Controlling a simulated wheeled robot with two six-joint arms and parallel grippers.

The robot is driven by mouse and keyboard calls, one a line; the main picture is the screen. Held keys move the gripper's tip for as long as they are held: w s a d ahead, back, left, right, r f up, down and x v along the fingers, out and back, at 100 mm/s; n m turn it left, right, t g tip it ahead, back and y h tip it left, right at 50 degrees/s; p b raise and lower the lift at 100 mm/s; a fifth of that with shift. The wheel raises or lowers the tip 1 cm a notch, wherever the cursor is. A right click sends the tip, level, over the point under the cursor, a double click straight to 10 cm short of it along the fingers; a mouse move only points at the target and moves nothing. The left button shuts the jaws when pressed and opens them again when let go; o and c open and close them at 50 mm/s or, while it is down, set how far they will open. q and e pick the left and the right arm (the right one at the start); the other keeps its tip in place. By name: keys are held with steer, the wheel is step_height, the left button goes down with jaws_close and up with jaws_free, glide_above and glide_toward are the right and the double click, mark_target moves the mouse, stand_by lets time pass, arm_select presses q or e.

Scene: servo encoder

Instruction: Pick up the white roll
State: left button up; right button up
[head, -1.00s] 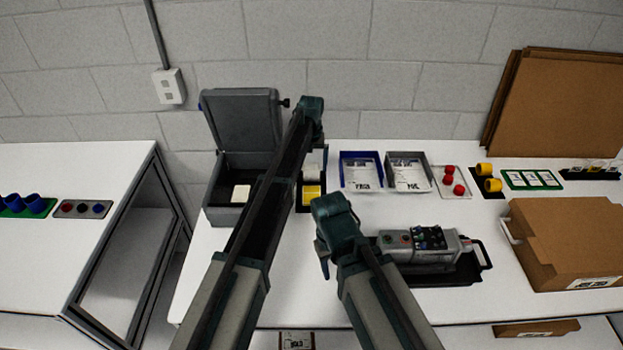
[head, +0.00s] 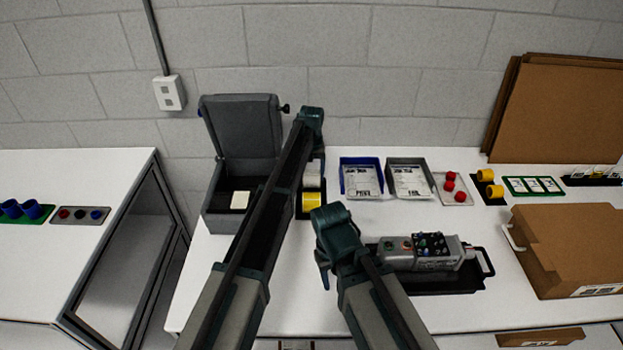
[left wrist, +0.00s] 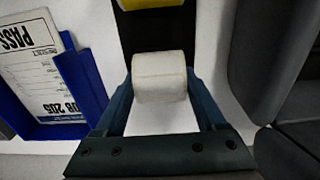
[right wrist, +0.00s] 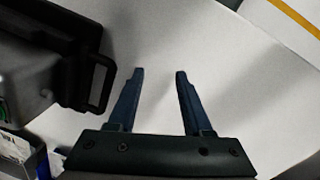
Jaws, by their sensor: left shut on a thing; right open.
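The white roll (left wrist: 159,77) sits between the fingertips of my left gripper (left wrist: 160,84) in the left wrist view. The gripper is shut on it, with one finger on each side. In the head view the white roll (head: 312,173) shows just right of my left arm, which partly hides it. It is behind a yellow roll (head: 312,199) on a black mat. Whether it is clear of the surface I cannot tell. My right gripper (right wrist: 160,74) is open and empty above the white table, beside the black-handled grey device.
An open grey box (head: 218,212) stands left of my left arm. A blue tray (head: 361,179) and a grey tray (head: 410,180) with paper cards are to the right. The grey device (head: 420,252) lies in front, near a cardboard box (head: 570,245).

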mark_target(312, 173)
arm_select(q)
steer(key=shift+r, duration=0.1)
arm_select(e)
steer(key=shift+r, duration=0.1)
arm_select(q)
step_height(312, 173, up, 10)
steer(key=p, duration=1)
arm_select(e)
step_height(312, 173, up, 10)
arm_select(q)
steer(key=shift+s, duration=0.1)
